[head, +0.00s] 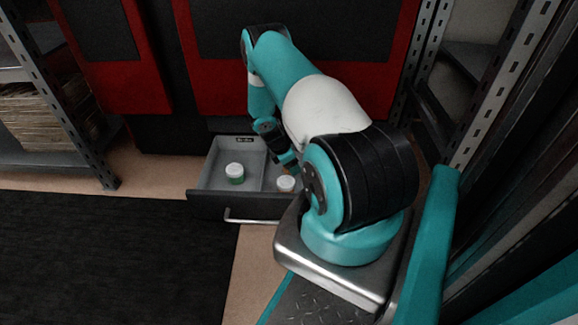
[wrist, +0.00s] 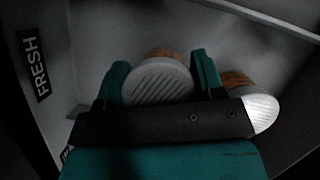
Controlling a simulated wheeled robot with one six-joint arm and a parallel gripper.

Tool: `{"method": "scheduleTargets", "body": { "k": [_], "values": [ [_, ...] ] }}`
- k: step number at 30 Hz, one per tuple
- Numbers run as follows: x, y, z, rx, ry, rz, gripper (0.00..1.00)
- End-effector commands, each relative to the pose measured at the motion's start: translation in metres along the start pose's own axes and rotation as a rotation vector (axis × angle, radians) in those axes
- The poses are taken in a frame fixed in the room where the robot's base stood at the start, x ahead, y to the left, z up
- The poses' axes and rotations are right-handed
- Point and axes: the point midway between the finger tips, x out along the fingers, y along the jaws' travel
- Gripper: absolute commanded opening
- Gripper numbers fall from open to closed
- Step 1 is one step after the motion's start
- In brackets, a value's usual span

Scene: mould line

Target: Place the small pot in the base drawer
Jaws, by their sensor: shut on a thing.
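In the wrist view my gripper (wrist: 160,80) is shut on a pot (wrist: 158,82) with a white ridged lid and an orange-brown body, one teal finger on each side. I cannot tell whether this pot touches the drawer floor. In the head view the base drawer (head: 215,205) is pulled open, and my gripper (head: 290,164) is low over its right compartment, partly hidden by my arm. A white-lidded pot (head: 286,184) shows just below the gripper there; I cannot tell whether it is the held one. A second brown pot (wrist: 238,80) with a white lid is close right of the gripper in the wrist view.
A white-lidded green pot (head: 235,173) stands in the drawer's left compartment. A divider (head: 265,170) separates the compartments. A "FRESH" label (wrist: 36,68) is on a drawer wall. A shelf rack (head: 60,160) stands at left, and a dark mat (head: 110,250) covers the floor in front.

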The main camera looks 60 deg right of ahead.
Motion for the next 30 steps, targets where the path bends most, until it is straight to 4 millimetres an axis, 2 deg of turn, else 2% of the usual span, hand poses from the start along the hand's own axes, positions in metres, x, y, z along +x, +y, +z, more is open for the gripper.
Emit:
{"method": "scheduleTargets", "body": {
  "k": [1, 4, 7, 21, 22, 24, 25, 30],
  "values": [
    [0.007, 0.012, -0.003, 0.003, 0.0, 0.007, 0.31],
    [0.006, 0.029, -0.003, 0.003, 0.0, 0.006, 0.31],
    [0.012, 0.025, -0.006, 0.002, 0.0, 0.0, 0.31],
    [0.015, 0.025, -0.007, 0.002, 0.0, 0.0, 0.31],
    [0.015, 0.024, -0.007, 0.002, 0.0, 0.0, 0.67],
    [0.014, 0.024, -0.006, 0.002, 0.001, -0.001, 0.83],
    [0.014, 0.024, -0.006, 0.002, 0.001, -0.001, 0.88],
    [0.014, 0.024, -0.006, 0.002, 0.001, -0.001, 0.88]
  ]
}}
